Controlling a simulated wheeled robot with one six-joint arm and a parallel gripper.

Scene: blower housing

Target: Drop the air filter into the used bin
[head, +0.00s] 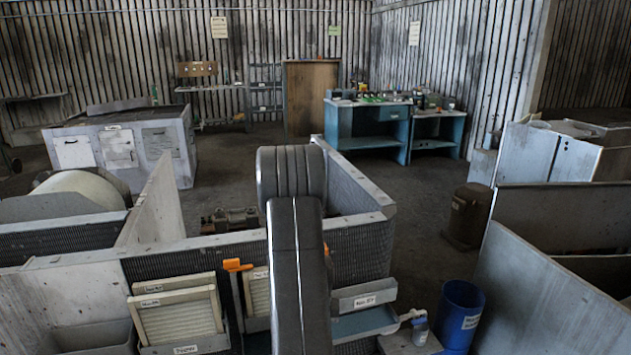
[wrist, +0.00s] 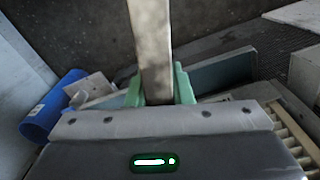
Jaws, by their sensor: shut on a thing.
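In the wrist view, the green fingers of my gripper (wrist: 159,88) are shut on a flat beige-grey piece, apparently the air filter (wrist: 152,45), seen edge-on and running up out of the picture. In the head view my dark arm hides the gripper and the held piece. A blue round bin (head: 460,312) with a white label stands on the floor at the lower right, apparently the used bin; its label is too small to read. A blue cylinder, likely the same bin, shows at the left of the wrist view (wrist: 52,106), apart from the held piece.
Framed, pleated filters (head: 178,316) stand in a labelled rack at the lower left. A labelled grey tray (head: 364,298) and a small bottle (head: 420,330) are left of the bin. A grey partition (head: 545,295) stands close on the bin's right. Open floor lies beyond.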

